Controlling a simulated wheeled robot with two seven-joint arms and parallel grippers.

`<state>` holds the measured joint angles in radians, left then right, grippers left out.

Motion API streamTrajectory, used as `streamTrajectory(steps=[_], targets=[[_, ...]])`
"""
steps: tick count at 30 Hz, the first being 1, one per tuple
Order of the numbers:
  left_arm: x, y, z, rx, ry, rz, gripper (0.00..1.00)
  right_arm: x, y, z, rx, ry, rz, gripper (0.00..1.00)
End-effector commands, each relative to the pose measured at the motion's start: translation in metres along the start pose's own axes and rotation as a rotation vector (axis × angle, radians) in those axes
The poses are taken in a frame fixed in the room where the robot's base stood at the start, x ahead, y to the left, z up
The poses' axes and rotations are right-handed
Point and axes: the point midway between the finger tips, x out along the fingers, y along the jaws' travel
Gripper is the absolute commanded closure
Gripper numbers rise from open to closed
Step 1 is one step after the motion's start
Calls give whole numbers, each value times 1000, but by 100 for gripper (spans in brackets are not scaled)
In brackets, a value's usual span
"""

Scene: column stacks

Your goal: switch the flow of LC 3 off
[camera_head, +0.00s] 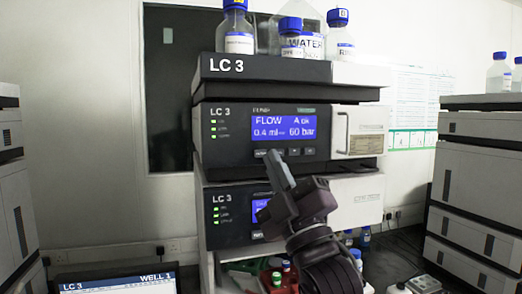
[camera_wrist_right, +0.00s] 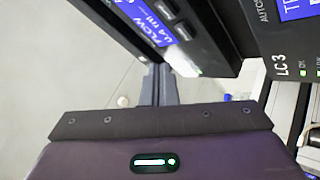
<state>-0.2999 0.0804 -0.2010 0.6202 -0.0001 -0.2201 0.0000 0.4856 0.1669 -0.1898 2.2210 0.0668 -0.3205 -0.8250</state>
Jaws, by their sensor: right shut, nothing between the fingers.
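The LC 3 pump module (camera_head: 234,142) sits in the middle stack. Its blue display (camera_head: 284,126) reads FLOW 0.4 ml and 60 bar; it also shows at the top of the wrist view (camera_wrist_right: 147,20). A row of small buttons (camera_head: 295,152) lies under the display. My left gripper is not in view.
A second LC 3 module (camera_head: 225,199) sits below, its display partly hidden by my gripper. Bottles, one labelled WATER (camera_head: 300,35), stand on the top tray (camera_head: 285,70). Another stack (camera_head: 481,190) stands right. A monitor (camera_head: 118,282) is at the bottom left.

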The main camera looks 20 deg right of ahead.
Motion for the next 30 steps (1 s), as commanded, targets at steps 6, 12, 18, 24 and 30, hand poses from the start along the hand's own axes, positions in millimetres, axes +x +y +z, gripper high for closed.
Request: streamTrajectory(steps=[6, 12, 18, 24, 30], targets=[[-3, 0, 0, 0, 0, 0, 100, 16, -10, 11, 0, 0, 0, 100], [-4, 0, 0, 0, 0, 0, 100, 20, -14, 14, 0, 0, 0, 100], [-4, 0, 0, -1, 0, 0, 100, 20, -14, 14, 0, 0, 0, 100], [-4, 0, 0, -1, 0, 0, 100, 19, -14, 14, 0, 0, 0, 100], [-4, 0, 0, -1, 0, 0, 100, 19, -14, 14, 0, 0, 0, 100]])
